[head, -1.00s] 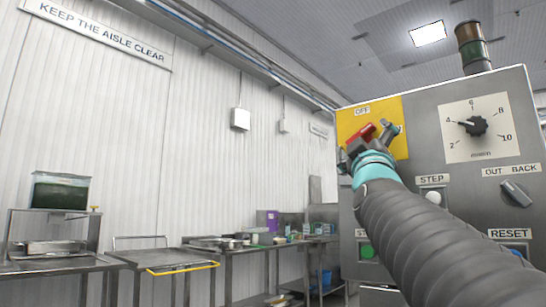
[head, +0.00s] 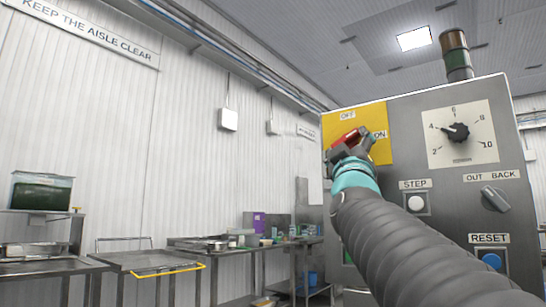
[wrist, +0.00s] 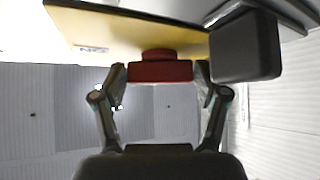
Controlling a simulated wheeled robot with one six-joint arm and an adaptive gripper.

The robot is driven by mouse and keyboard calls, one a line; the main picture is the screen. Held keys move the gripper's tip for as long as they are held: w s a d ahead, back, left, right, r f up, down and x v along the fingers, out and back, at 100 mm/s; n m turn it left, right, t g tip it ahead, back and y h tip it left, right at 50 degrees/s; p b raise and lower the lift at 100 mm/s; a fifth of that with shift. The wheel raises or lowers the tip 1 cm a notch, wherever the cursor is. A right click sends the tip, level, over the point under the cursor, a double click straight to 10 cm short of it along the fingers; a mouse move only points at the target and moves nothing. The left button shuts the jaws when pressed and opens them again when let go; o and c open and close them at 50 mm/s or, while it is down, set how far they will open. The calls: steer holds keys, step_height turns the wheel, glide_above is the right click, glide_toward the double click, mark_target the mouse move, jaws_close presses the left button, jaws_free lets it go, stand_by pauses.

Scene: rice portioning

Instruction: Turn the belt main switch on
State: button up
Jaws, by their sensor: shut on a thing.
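The belt main switch is a red handle (head: 346,139) on a yellow plate (head: 377,113) on the grey control panel. The plate carries an OFF label (head: 347,116) at the top and an ON label (head: 380,135) at the right. My gripper (head: 352,147) is at the switch and covers part of the handle. In the wrist view the red handle (wrist: 160,71) lies between the two fingers of my gripper (wrist: 160,78), in front of the yellow plate (wrist: 110,27). The gripper is shut on it. In the head view the handle looks slanted; its exact setting is partly hidden.
The panel also has a dial (head: 457,132), a STEP button (head: 416,203), an OUT/BACK knob (head: 495,197) and a blue RESET button (head: 491,260). A dark block (wrist: 245,47) is close to the right finger in the wrist view. Steel tables (head: 135,262) stand along the left wall.

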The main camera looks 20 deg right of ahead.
steer(key=m+h, duration=0.1)
steer(key=m, duration=0.1)
steer(key=m+g+h, duration=0.1)
steer(key=h, duration=0.1)
steer(key=m+g+h, duration=0.1)
steer(key=m+h, duration=0.1)
steer(key=shift+w+a+m+p, duration=0.15)
steer(key=shift+w+m+p, duration=0.1)
steer(key=shift+m+p, duration=0.05)
steer(key=shift+m+g+h, duration=1.9)
steer(key=shift+m+g, duration=0.1)
steer(key=shift+m, duration=0.8)
steer(key=shift+m+g+h, duration=0.3)
steer(key=shift+m+g, duration=0.1)
steer(key=shift+m, duration=0.1)
steer(key=o, duration=1.2)
steer(key=shift+f, duration=0.1)
steer(key=shift+c, duration=0.2)
steer(key=shift+w, duration=0.1)
steer(key=shift+f, duration=0.1)
steer(key=shift+a+f, duration=0.25)
steer(key=shift+f, duration=0.15)
steer(key=v, duration=0.7)
steer(key=shift+s+r, duration=0.15)
steer(key=shift+s, duration=0.15)
